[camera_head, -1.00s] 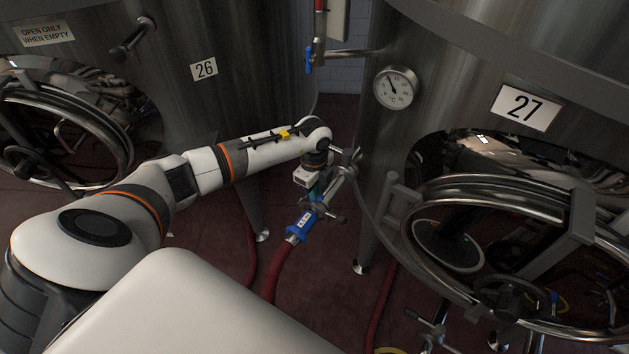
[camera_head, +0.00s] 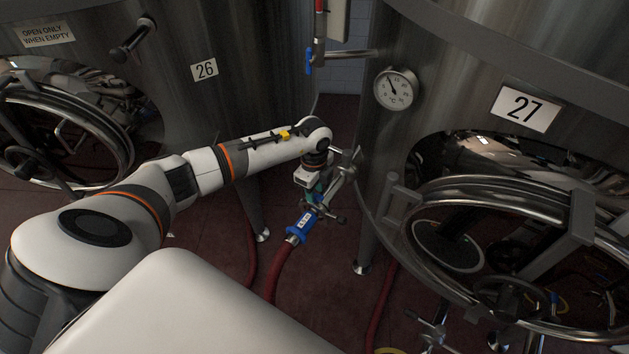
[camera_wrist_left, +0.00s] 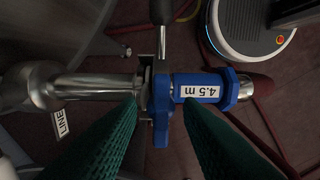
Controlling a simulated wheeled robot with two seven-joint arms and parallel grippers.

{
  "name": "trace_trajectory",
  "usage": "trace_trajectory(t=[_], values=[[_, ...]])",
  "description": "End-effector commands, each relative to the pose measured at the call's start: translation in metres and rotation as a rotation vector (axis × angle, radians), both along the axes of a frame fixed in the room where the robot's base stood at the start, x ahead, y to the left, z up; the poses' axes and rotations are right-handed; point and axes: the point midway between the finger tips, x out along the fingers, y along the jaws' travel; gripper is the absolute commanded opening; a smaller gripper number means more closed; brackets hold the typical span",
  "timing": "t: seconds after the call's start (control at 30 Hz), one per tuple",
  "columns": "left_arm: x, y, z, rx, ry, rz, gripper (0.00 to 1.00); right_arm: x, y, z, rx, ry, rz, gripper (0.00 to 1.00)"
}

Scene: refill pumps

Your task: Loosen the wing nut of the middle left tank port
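The tank port (camera_head: 345,172) of tank 27 comes out of the tank's left side, with a steel pipe also in the left wrist view (camera_wrist_left: 95,86). A clamp (camera_wrist_left: 146,88) joins it to a blue hose coupling (camera_head: 300,228) labelled "4.5 m" (camera_wrist_left: 205,90). A blue wing nut (camera_wrist_left: 160,112) sits at the clamp in the left wrist view; I cannot make it out in the head view. My left gripper (camera_head: 318,190) is at the clamp. Its green fingers (camera_wrist_left: 160,100) are apart, one on each side of the wing nut, with gaps visible. My right gripper is in neither view.
A dark-gripped lever (camera_wrist_left: 160,12) stands close above the clamp in the left wrist view. A red hose (camera_head: 279,272) runs down from the coupling. Tank 26 (camera_head: 230,70) is at left; tank 27's open round hatch (camera_head: 425,185) is at right. A tank foot (camera_head: 361,268) stands nearby.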

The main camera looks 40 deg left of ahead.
Motion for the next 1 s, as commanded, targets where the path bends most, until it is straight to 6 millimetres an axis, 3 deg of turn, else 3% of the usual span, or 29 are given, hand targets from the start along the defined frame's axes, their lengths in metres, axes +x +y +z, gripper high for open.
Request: trace_trajectory(t=[0.17,0.6,0.8,1.0], values=[[0.001,0.000,0.013,-0.001,-0.002,0.000,0.33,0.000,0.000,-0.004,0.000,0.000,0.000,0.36],[0.001,0.002,0.100,0.001,-0.005,-0.001,0.33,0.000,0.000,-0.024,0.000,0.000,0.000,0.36],[0.000,0.002,0.118,0.000,-0.002,0.001,0.33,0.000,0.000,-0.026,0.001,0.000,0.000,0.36],[0.000,0.002,0.120,0.001,0.000,0.001,0.33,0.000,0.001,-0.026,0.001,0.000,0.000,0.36]])
